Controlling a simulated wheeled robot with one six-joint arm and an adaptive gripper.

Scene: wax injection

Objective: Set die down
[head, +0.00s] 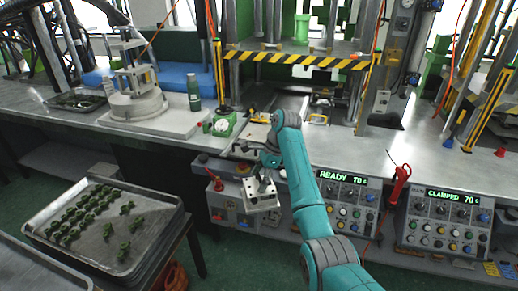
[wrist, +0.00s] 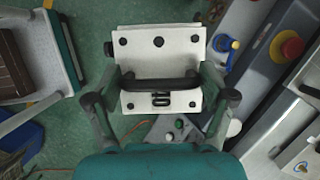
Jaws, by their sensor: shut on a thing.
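The die is a pale metal block with dark round holes and a black handle. In the wrist view the die (wrist: 160,58) sits between the fingers of my gripper (wrist: 160,92), which is shut on it at the handle. In the head view the die (head: 262,196) hangs below my gripper (head: 258,172), in front of the bench edge and above the control boxes. It looks slightly tilted there. The fingertips are small and partly hidden by my arm in the head view.
The press with yellow-black striped beam (head: 295,58) stands behind, its display reading READY 70. A second control box (head: 440,220) reads CLAMPED 70. A tray of green parts (head: 150,225) is at lower left.

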